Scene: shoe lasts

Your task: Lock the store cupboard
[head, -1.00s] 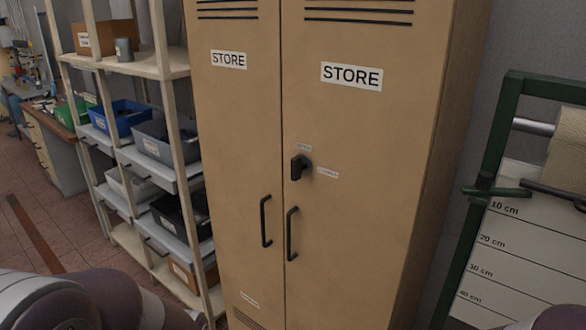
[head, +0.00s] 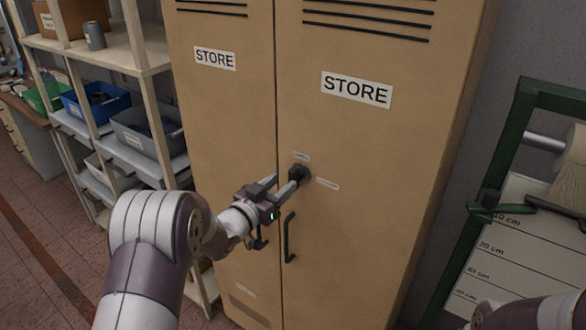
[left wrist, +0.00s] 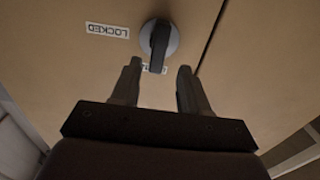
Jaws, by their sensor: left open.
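The tan store cupboard (head: 350,210) stands with both doors closed. Its black lock knob (head: 299,173) is on the right door, above the door handle (head: 289,238). In the left wrist view the knob (left wrist: 159,43) has a round grey base and a dark grip standing near upright in the picture. An upside-down LOCKED label (left wrist: 107,31) is beside it; a second label is partly covered. My left gripper (head: 284,183) is open, its fingertips just short of the knob, one to each side in the left wrist view. My right gripper is out of view.
Shelves with bins (head: 145,130) stand left of the cupboard. A green-framed stand (head: 500,160) with a ruled board is at the right. My right arm shows at the bottom right corner. The left door's handle is hidden behind my left gripper.

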